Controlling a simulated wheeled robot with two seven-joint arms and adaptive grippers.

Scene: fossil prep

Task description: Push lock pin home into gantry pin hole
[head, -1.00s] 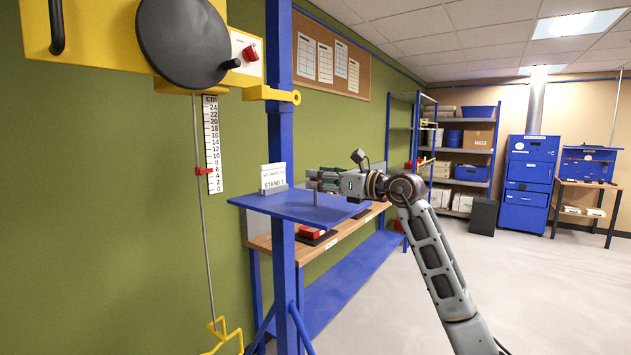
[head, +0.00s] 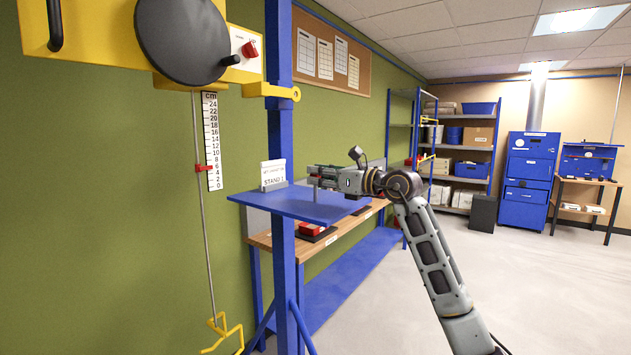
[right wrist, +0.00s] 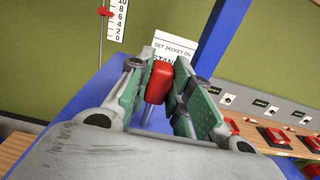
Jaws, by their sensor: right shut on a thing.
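The lock pin has a red grip (right wrist: 160,82) and a grey metal shaft (head: 316,195). My right gripper (head: 316,174) is shut on the red grip, with a green-padded finger on each side in the right wrist view (right wrist: 158,76). The shaft points down over the blue shelf of the stand; I cannot tell whether its tip touches the shelf. A yellow lug with a round hole (head: 296,94), which looks like the gantry pin hole, sticks out past the blue post, well above the gripper. My left gripper is out of view.
The blue shelf (head: 290,207) carries a white "STAND 1" card (head: 273,173) just left of the gripper. A blue post (head: 281,150) rises in front of it. A wooden bench (head: 345,232) with red items stands behind.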

